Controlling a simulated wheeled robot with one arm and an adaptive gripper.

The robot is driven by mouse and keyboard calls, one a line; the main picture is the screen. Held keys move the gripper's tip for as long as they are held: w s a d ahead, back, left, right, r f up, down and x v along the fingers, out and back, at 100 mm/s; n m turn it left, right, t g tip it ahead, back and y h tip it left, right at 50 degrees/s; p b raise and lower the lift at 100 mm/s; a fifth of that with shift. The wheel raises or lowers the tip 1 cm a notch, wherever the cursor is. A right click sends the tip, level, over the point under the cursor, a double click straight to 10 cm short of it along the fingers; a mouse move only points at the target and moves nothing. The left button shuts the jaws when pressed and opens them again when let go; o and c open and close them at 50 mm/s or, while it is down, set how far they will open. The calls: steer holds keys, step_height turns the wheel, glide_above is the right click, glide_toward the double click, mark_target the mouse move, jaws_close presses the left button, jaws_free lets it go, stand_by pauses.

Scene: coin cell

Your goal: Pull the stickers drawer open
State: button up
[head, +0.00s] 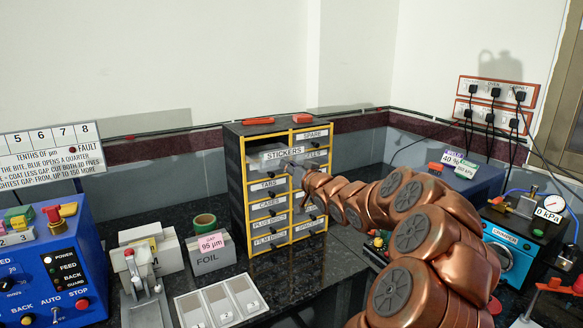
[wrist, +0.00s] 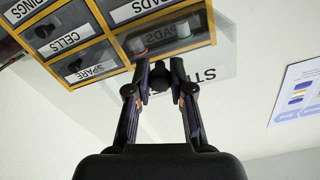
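My gripper (head: 288,168) is at the front of this drawer, coming from the right. In the wrist view my gripper (wrist: 160,72) has its fingers on either side of the dark knob (wrist: 160,80) and appears closed on it.
Two orange-red items (head: 258,121) rest on the cabinet top. A foil box (head: 211,255) and a white tray (head: 222,304) stand in front on the dark counter. A blue machine (head: 45,265) is at left.

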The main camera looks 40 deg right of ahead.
steer(key=o, duration=0.4)
steer(key=shift+o, duration=0.2)
steer(key=shift+s, duration=0.1)
steer(key=s+a, duration=0.1)
steer(key=s, duration=1)
steer(key=shift+s, duration=0.35)
steer(key=shift+a, duration=0.1)
